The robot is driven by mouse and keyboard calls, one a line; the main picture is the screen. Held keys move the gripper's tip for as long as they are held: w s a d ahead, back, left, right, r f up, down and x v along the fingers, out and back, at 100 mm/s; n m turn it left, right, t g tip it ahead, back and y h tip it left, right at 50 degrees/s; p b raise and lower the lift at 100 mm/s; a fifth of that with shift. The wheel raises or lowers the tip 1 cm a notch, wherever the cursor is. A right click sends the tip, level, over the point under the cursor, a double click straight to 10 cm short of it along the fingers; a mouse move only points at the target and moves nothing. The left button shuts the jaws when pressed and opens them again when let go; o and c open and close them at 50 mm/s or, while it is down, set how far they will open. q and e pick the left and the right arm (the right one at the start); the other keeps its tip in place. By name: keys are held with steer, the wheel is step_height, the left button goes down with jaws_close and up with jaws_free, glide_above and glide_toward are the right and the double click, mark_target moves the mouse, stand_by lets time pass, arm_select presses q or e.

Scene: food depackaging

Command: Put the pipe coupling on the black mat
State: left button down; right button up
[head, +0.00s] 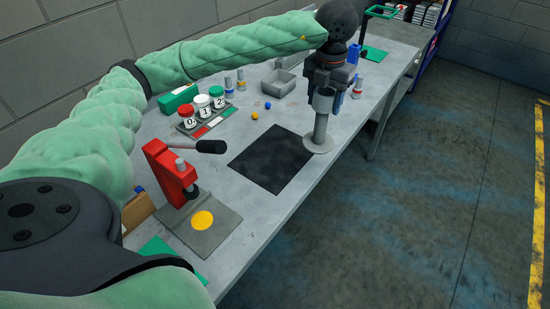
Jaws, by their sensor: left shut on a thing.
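My left gripper (323,97) is black, points down and is shut on the top of a grey upright tube with a wide round flange at its lower end, which looks like the pipe coupling (320,130). The flange overlaps the right corner of the black mat (268,162) in the picture. I cannot tell whether it touches the surface or hangs just above it. The rest of the mat is bare and lies flat on the grey table (235,255). My right gripper is not in view.
A red press (165,175) with a black handle stands left of the mat. Behind are labelled jars (202,103), a green box (180,97), a grey bin (279,83), and small yellow (255,115) and blue (267,105) balls. The table's front edge is close to the flange.

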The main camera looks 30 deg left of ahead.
arm_select(q)
steer(key=s+a+f+b, duration=0.1)
steer(key=s+a+f, duration=0.3)
steer(key=a+f, duration=0.6)
steer(key=shift+s+a+f, duration=0.15)
steer(key=shift+a+f, duration=0.2)
steer(key=shift+f, duration=0.4)
steer(key=c, duration=0.9)
jaws_free()
steer(key=o, duration=0.4)
steer(key=shift+r, duration=0.1)
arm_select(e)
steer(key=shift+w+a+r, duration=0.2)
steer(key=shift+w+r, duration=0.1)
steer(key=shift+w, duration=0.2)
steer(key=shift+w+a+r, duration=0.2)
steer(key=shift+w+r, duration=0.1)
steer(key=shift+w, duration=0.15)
